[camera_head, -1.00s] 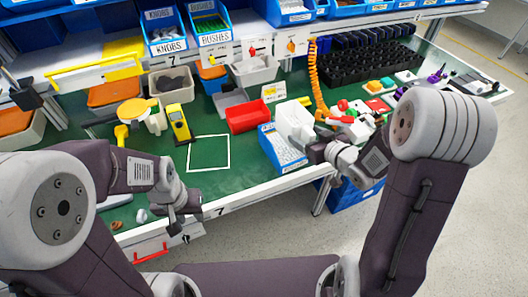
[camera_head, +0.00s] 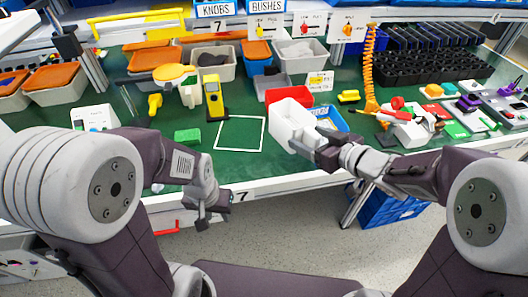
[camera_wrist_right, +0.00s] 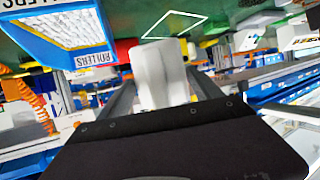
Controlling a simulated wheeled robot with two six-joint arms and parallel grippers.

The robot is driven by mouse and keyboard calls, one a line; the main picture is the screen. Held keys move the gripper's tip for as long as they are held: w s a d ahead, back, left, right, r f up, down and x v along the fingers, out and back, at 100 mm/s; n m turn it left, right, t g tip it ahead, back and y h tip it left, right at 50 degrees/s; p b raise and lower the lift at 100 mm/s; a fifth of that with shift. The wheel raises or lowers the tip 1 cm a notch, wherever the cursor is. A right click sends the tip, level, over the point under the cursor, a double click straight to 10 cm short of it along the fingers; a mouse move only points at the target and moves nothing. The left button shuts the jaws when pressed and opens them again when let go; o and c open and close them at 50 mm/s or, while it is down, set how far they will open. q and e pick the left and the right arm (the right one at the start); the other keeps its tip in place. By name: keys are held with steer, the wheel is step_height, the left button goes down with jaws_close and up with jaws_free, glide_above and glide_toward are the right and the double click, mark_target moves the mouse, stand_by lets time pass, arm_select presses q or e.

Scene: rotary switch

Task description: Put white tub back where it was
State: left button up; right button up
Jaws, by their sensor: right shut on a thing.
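The white tub (camera_head: 290,117) is held by my right gripper (camera_head: 318,145), shut on its near side, in the head view. The tub hangs above the bench, in front of the red bin (camera_head: 287,95) and partly over the blue rollers bin (camera_head: 333,118). In the right wrist view the white tub (camera_wrist_right: 160,75) sits between the two fingers. A white square outline (camera_head: 241,133) lies on the green mat to the left of the tub, with nothing in it. My left gripper (camera_head: 207,215) hangs at the bench's front edge; its jaw opening is unclear.
A yellow meter (camera_head: 214,98) stands behind and left of the outline. A green block (camera_head: 187,136) lies left of it. The rollers bin (camera_wrist_right: 65,30) also shows in the right wrist view. An orange coiled hose (camera_head: 371,70) hangs at the right, near a black rack (camera_head: 430,65).

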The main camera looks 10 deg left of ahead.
mark_target(278, 142)
steer(key=w+a+f+b, duration=0.1)
steer(key=a+f, duration=0.1)
steer(key=a, duration=0.1)
steer(key=w+a+f+b, duration=0.2)
steer(key=a, duration=0.1)
steer(key=w+a+f+b, duration=0.1)
steer(key=a+f, duration=0.1)
steer(key=a, duration=0.1)
steer(key=shift+w+a+f+b, duration=0.15)
steer(key=shift+w+f+b, duration=0.1)
steer(key=shift+f+b, duration=0.1)
steer(key=f+b, duration=0.1)
steer(key=f, duration=0.1)
steer(key=f+b, duration=0.1)
steer(key=f, duration=0.1)
steer(key=shift+w+a+f, duration=0.1)
steer(key=shift+a+f, duration=0.05)
steer(key=shift+a, duration=0.05)
steer(key=shift+r, duration=0.2)
steer(key=shift+f, duration=0.1)
steer(key=o, duration=1)
steer(key=shift+f, duration=0.15)
steer(key=shift+c, duration=0.2)
steer(key=o, duration=0.4)
